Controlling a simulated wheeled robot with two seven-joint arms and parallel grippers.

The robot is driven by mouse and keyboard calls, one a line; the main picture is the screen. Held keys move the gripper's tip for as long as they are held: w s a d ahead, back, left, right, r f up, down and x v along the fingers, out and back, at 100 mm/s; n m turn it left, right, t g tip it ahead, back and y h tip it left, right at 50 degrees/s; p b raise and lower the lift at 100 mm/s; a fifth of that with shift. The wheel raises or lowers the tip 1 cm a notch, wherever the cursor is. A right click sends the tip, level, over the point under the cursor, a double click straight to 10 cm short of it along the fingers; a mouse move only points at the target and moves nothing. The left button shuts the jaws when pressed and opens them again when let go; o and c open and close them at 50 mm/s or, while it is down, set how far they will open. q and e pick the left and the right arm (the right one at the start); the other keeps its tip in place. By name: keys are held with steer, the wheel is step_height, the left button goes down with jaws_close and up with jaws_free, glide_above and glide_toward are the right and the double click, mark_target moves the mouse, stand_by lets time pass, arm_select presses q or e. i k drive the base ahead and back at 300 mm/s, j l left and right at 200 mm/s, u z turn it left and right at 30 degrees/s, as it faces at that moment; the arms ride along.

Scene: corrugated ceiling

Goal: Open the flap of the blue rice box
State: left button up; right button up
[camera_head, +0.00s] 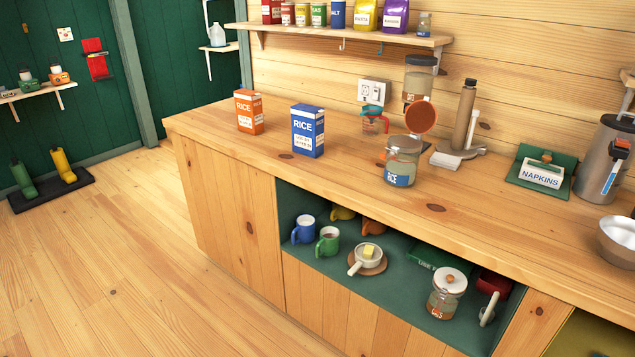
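The blue rice box (308,132) stands upright on the wooden counter, left of the middle. Its white label reads RICE, and its top looks flat; I cannot make out the flap's edge. An orange rice box (249,112) stands upright to its left and a little behind, apart from it. Neither of my grippers shows in the head view.
The counter (350,183) is clear in front of the blue box. A glass rice jar (403,162) stands to its right, a measuring cup (374,122) behind. A shelf of goods (345,33) hangs above; an open cubby (400,290) with mugs lies below.

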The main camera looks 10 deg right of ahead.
mark_target(308, 108)
steer(key=i+j+z, duration=0.45)
steer(key=i+j, duration=0.25)
steer(key=i+j+z, duration=0.25)
steer(key=j, duration=0.2)
steer(key=i+j+z, duration=0.2)
steer(key=i+j, duration=0.15)
steer(key=j, duration=0.15)
